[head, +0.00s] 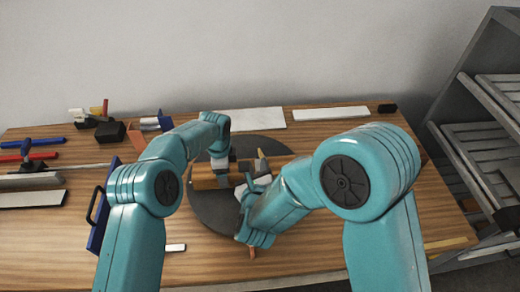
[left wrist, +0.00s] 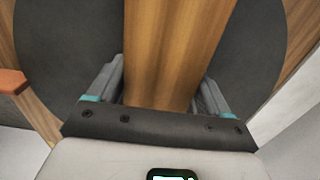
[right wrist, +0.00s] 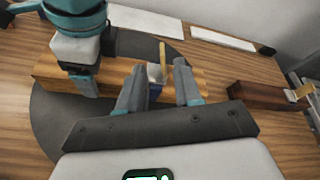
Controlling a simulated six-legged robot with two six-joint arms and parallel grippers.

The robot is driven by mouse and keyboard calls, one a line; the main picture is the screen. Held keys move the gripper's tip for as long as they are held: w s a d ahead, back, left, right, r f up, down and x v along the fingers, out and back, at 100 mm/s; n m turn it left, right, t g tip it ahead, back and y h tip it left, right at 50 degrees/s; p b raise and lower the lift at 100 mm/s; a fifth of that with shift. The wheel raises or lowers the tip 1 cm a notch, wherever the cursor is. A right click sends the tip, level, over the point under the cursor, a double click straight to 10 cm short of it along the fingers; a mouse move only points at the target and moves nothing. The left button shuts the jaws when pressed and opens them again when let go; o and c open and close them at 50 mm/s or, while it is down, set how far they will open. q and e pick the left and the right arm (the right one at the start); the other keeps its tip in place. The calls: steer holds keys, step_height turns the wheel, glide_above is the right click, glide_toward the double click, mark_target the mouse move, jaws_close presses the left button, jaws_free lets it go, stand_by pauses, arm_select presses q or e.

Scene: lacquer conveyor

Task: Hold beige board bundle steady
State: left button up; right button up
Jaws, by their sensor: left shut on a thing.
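The beige board bundle (head: 207,180) lies across a dark round disc (head: 205,212) on the wooden table. My left gripper (head: 223,178) is shut on the bundle from above. In the left wrist view, the bundle (left wrist: 172,50) fills the space between its fingers. My right gripper (head: 247,192) is at the near side of the bundle, right of the left one. In the right wrist view, its fingers (right wrist: 160,80) are apart, with a small white-and-blue item with a yellow strip (right wrist: 163,55) showing between them. My right arm hides part of the bundle in the head view.
White sheets (head: 243,119) (head: 331,114) lie at the back. Blue and red tools (head: 35,143) and a black block (head: 110,132) are at the left. A brown block (right wrist: 265,95) lies right of the disc. A grey rack (head: 490,140) stands beyond the table's right end.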

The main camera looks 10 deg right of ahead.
mark_target(260, 150)
steer(key=shift+m+h, duration=0.3)
steer(key=shift+m, duration=0.3)
steer(key=x, duration=0.7)
steer(key=f+x, duration=0.1)
steer(key=x, duration=0.3)
steer(key=shift+w+d, duration=0.1)
steer(key=shift+w, duration=0.05)
jaws_close()
